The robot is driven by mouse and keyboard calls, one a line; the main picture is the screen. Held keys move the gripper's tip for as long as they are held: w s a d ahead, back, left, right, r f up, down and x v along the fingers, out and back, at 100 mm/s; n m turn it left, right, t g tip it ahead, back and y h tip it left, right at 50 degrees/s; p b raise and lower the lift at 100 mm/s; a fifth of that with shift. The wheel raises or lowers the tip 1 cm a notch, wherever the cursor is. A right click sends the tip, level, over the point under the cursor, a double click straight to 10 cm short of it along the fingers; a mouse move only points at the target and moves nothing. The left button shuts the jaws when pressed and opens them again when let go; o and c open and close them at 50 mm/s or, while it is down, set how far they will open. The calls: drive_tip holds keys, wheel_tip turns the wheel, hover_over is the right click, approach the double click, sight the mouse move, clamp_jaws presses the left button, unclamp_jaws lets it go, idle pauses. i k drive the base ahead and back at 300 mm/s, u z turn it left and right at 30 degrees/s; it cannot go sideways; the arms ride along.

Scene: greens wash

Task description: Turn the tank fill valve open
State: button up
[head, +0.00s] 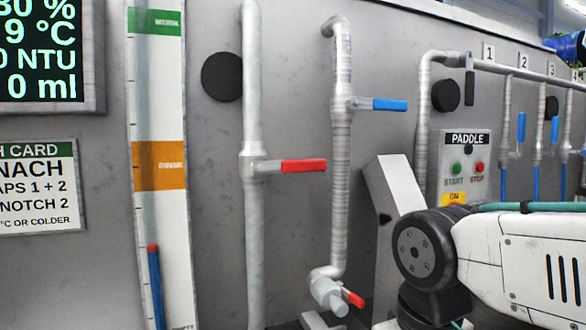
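No valve in view carries a readable label naming it the tank fill valve. A red lever (303,166) sticks out level to the right, across the left upright pipe (252,90). A blue lever (390,104) also points level to the right, from the middle pipe (341,190). A small red handle (353,298) sits on a fitting at the bottom of that pipe, tilted down to the right. My gripper is not in view; only white and black links of my arm show at the lower right, apart from the red and blue levers in the picture.
A level scale (175,230) has green and orange bands; a red-topped blue column (154,287) stands low on it. A display (45,50) and a card (40,185) are at left. A paddle box (466,168) and several blue-handled taps (521,127) are at right.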

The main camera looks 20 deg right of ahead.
sight(320, 164)
drive_tip(key=z, duration=1.5)
drive_tip(key=k, duration=1.3)
drive_tip(key=u, duration=1.4)
drive_tip(key=i, duration=0.5)
drive_tip(key=u, duration=0.05)
